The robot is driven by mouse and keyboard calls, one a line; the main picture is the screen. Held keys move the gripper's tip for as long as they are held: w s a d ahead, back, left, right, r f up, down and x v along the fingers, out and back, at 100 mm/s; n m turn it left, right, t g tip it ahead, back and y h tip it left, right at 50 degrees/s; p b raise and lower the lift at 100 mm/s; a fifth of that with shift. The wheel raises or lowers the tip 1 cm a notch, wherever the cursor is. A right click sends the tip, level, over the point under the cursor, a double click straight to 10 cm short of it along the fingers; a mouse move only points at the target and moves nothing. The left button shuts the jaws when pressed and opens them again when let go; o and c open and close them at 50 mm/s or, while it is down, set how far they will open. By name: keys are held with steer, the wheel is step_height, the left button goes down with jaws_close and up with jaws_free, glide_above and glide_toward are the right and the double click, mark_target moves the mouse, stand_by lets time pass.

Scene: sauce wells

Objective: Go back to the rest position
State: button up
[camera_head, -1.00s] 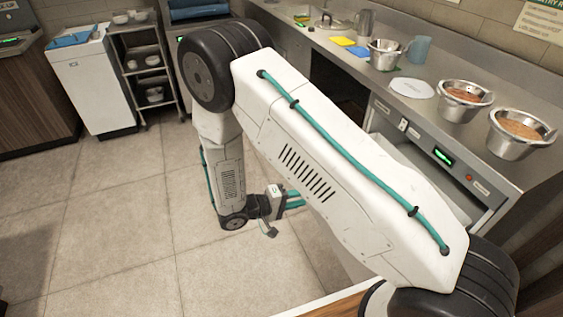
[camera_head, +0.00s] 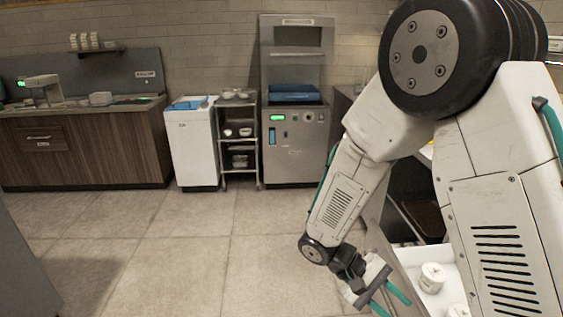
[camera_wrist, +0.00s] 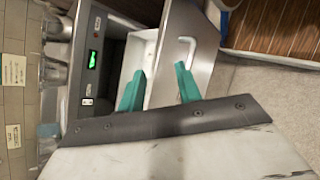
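My gripper (camera_head: 382,296) hangs low at the lower right of the head view, beside an open drawer (camera_head: 411,256). Its teal fingers also show in the wrist view (camera_wrist: 160,88). They stand well apart with nothing held between them. My white arm folds down from the upper right and hides much of the counter side. In the wrist view the open drawer's metal front (camera_wrist: 200,48) and bent handle (camera_wrist: 187,50) lie beyond the fingers. I cannot tell how close the fingertips are to it.
Two white lidded tubs (camera_head: 432,278) are in the drawer. A white bin (camera_head: 193,145), a wire shelf (camera_head: 240,150) and a metal appliance (camera_head: 294,150) line the back wall. A wooden counter (camera_head: 85,148) stands left. The tiled floor (camera_head: 190,260) between is clear. Metal pans (camera_wrist: 54,74) show sideways in the wrist view.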

steer(key=s+d+r+m+t+y, duration=0.1)
steer(key=s+r+t+y, duration=0.2)
steer(key=r, duration=0.8)
steer(key=s+d+r+m+t+y, duration=0.2)
steer(key=s+r+t+y, duration=0.2)
steer(key=s+r+y, duration=0.3)
steer(key=shift+s+r+m, duration=0.3)
steer(key=shift+s+r, duration=1.4)
steer(key=shift+r, duration=0.55)
